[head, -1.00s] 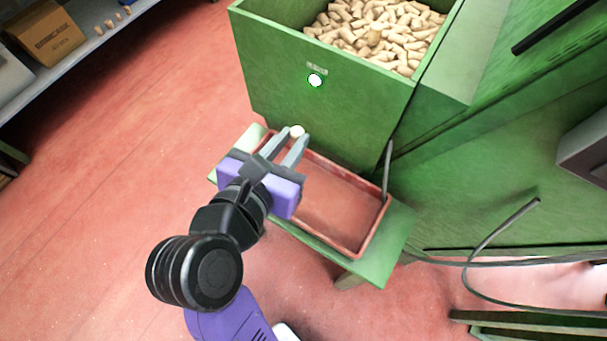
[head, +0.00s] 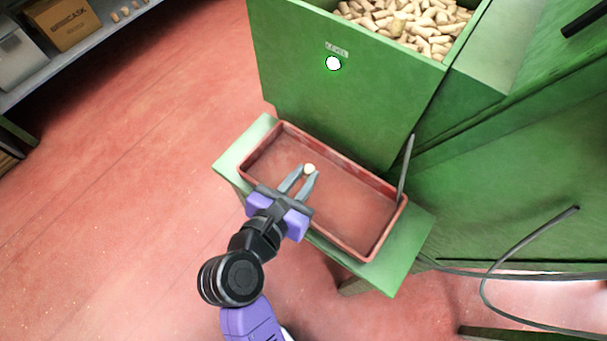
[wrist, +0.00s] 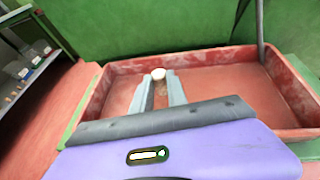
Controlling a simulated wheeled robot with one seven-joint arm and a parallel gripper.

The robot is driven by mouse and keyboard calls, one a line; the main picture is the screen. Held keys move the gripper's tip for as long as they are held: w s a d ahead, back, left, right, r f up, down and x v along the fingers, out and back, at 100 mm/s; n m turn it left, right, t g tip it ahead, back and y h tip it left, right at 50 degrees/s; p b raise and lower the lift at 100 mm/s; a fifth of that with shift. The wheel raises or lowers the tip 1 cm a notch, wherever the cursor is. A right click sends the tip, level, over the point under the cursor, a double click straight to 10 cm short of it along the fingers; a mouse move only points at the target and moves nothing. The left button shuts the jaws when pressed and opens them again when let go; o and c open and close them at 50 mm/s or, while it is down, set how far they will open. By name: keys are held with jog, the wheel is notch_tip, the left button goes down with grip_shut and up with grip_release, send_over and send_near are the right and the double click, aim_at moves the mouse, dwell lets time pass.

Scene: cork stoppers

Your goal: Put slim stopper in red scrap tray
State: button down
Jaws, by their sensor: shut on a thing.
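My gripper (head: 304,181) is shut on the slim stopper (head: 310,169), whose pale round end shows between the fingertips. In the wrist view the stopper (wrist: 158,74) stands between the two grey fingers, its cork side partly hidden by them. The red scrap tray (head: 352,243) is a shallow rectangular tray, empty as far as it shows. It also fills the wrist view behind the fingers (wrist: 288,92). In the head view the gripper and stopper overlap the left half of the tray's inside. The height of the stopper above the tray floor is hard to tell.
The tray rests on a green bench (head: 408,245) against a green bin (head: 335,110) full of corks (head: 415,22). A grey rod (head: 405,170) rises at the tray's right rear corner. A cable (head: 500,262) loops at the right. A shelf with a cardboard box (head: 62,22) stands upper left.

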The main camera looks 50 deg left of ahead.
jog(key=shift+f, duration=0.85)
jog(key=shift+f, duration=0.2)
jog(key=c, duration=1.3)
grip_release()
jog(key=shift+s+d+r, duration=0.1)
jog(key=shift+s+r, duration=0.15)
jog(key=shift+r, duration=0.1)
jog(key=p+v, duration=0.2)
jog(key=v, duration=0.9)
jog(key=shift+s+d, duration=0.1)
jog(key=shift+s, duration=0.05)
